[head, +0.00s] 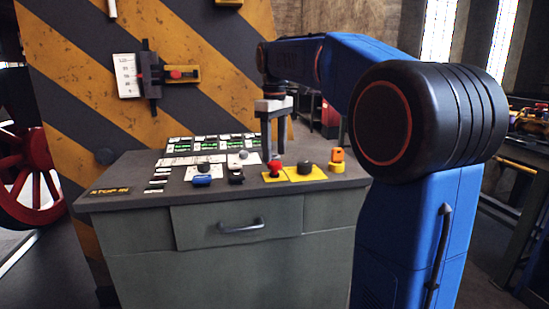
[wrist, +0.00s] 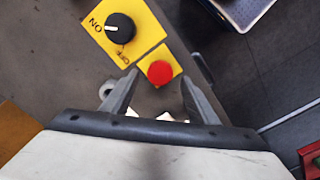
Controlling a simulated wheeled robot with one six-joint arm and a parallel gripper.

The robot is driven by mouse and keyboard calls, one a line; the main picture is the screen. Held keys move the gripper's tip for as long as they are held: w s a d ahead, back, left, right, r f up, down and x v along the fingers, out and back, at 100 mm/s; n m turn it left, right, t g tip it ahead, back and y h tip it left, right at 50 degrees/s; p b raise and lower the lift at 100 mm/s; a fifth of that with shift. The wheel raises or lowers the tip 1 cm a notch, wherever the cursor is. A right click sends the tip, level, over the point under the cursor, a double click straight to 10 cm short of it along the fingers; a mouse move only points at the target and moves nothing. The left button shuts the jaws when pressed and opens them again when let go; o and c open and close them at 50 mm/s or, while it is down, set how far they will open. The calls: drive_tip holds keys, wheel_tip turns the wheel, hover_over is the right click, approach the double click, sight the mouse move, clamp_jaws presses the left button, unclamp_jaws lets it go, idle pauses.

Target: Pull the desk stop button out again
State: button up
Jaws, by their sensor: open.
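The red stop button (head: 275,166) stands on a small yellow plate on the desk's sloped top. It also shows in the wrist view (wrist: 159,71), round and red. Its height, in or out, is hard to judge. A sign (head: 110,191) at the desk's left front corner reads "STOP IN". My gripper (head: 274,150) hangs over the button, pointing down. In the wrist view my gripper (wrist: 160,80) is open, its two fingertips on either side of the button, with gaps. Whether the tips are level with the button's head cannot be told.
A black ON/OFF knob (head: 305,168) on a yellow plate sits close to the right of the button. Beyond it is an orange and yellow control (head: 337,158). Left are a blue switch (head: 202,181), a dark switch (head: 236,175) and a panel with green displays (head: 212,142).

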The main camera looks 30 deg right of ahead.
sight(275, 162)
drive_tip(key=shift+f, duration=1.45)
clamp_jaws()
drive_tip(key=shift+r, duration=0.75)
unclamp_jaws()
drive_tip(key=shift+r, duration=0.1)
wheel_tip(275, 162, up, 17)
drive_tip(key=shift+r, duration=0.1)
